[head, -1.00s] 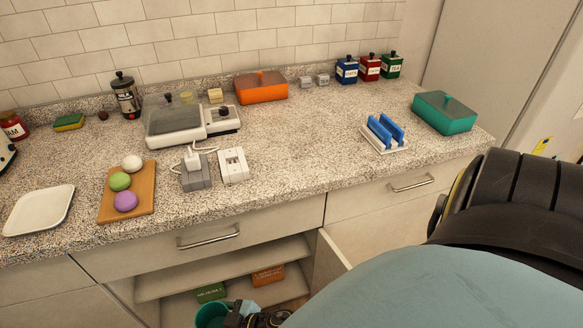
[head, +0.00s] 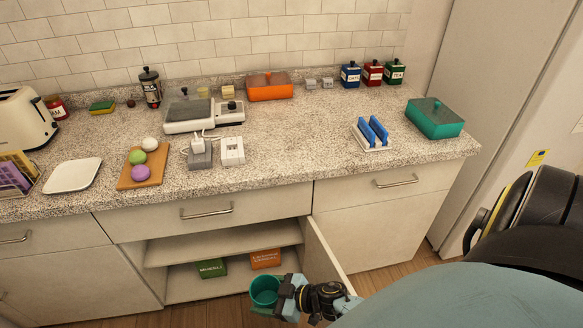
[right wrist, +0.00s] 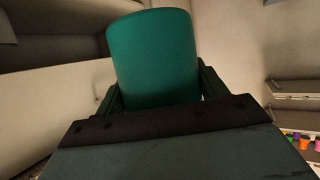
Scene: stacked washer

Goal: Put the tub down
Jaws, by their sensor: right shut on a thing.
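A teal tub (head: 263,291) is at the lower middle of the head view, in front of the open lower cabinet. My right gripper (head: 281,297) is shut on the tub and holds it in the air by its side. In the right wrist view the tub (right wrist: 154,58) stands between the two fingers of my right gripper (right wrist: 158,88). My left gripper is not in view.
The cabinet's door (head: 328,256) stands open beside my right arm. Inside are a green box (head: 211,268) and an orange box (head: 265,259). The countertop (head: 285,155) has free room in its middle, left of a blue-and-white rack (head: 371,134).

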